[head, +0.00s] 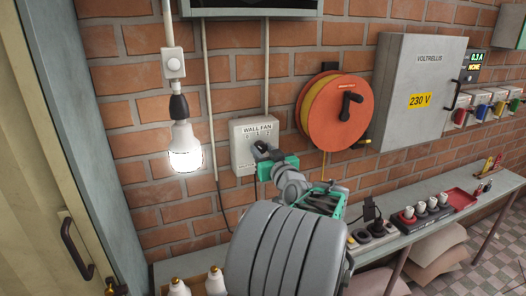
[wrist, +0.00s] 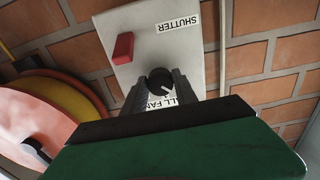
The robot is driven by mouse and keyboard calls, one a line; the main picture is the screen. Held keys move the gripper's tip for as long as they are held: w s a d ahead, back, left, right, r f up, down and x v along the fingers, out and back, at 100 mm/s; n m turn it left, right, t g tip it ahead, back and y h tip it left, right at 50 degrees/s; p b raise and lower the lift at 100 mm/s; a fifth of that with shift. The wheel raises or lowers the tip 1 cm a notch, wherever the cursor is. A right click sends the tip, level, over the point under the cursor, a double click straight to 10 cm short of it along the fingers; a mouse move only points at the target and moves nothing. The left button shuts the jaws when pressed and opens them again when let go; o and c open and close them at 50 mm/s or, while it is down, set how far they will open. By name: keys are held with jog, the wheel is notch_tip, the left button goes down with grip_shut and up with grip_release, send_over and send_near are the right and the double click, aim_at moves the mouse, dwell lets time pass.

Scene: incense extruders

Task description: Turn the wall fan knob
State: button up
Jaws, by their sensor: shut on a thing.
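The wall fan knob (wrist: 160,79) is a round black dial with a white pointer mark, in the wrist view. It sits on a pale grey control box (head: 241,156) labelled WALL FAN, fixed to the brick wall in the head view. My gripper (head: 262,150) reaches the front of the box. In the wrist view its two dark fingers stand on either side of the knob, shut on it, and cover part of the label.
A red switch (wrist: 123,48) and a SHUTTER label (wrist: 178,24) share the box. A lit bulb (head: 185,150) hangs to its left. An orange reel (head: 330,110) is on its right, then a grey 230 V cabinet (head: 408,75). A narrow bench (head: 395,238) runs below.

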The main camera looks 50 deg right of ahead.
grip_shut()
jog(key=shift+m+b, duration=0.3)
jog(key=m+b, duration=0.1)
jog(key=m, duration=0.1)
jog(key=shift+f+m, duration=0.1)
jog(key=shift+m, duration=0.3)
jog(key=m+b, duration=0.1)
jog(key=m, duration=0.3)
jog(key=shift+m, duration=0.3)
jog(key=m, duration=0.3)
jog(key=m+p, duration=0.1)
jog(key=m, duration=0.1)
jog(key=shift+r, duration=0.25)
jog(key=shift+a+m+p, duration=0.1)
jog(key=shift+m+p, duration=0.8)
jog(key=shift+m, duration=1.5)
